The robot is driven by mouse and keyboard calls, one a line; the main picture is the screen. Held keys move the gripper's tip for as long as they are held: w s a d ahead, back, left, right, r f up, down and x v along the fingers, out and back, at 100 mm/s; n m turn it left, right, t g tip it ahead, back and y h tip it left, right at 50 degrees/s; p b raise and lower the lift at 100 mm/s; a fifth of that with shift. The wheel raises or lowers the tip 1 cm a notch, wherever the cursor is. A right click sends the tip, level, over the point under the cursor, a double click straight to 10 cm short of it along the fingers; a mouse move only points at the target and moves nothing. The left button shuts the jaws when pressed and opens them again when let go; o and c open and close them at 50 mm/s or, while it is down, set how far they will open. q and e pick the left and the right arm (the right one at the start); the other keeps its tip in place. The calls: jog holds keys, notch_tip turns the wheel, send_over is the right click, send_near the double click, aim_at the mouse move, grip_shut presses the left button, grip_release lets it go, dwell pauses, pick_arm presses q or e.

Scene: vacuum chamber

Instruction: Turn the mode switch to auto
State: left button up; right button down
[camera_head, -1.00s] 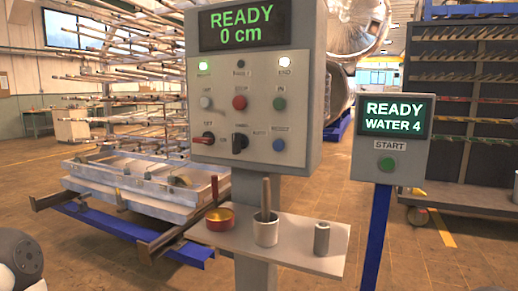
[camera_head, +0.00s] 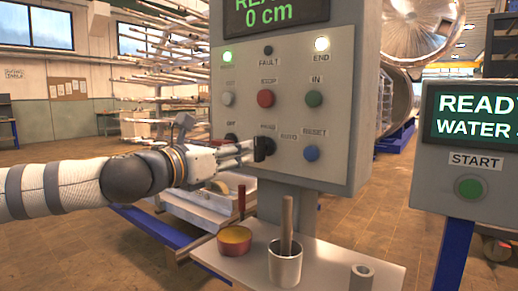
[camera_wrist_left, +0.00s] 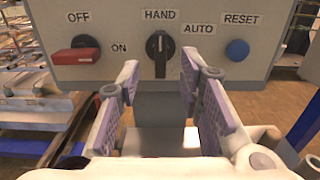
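The mode switch (camera_head: 264,147) is a black rotary knob on the grey control box (camera_head: 350,90). In the left wrist view the mode switch (camera_wrist_left: 159,50) stands upright with its light mark near HAND; the AUTO label (camera_wrist_left: 198,29) is to its upper right. My left gripper (camera_head: 247,153) reaches in from the left, its fingertips close to the knob. In the left wrist view my left gripper (camera_wrist_left: 162,85) is open, its purple-padded fingers below and on either side of the knob, with nothing between them. Contact with the knob cannot be told. My right gripper is out of view.
The red on/off switch (camera_wrist_left: 76,53) is left of the knob and the blue reset button (camera_head: 311,153) right of it. A shelf (camera_head: 325,265) below holds a grey cup (camera_head: 285,266), a yellow-red pot (camera_head: 234,241) and a metal cylinder (camera_head: 361,278). A START panel (camera_head: 468,150) stands right.

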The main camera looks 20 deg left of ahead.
aim_at(256, 147)
pick_arm(q)
jog(key=x, duration=0.7)
jog(key=shift+w+d+f, duration=0.1)
jog(key=shift+w, duration=0.05)
jog(key=shift+c, duration=0.5)
grip_shut()
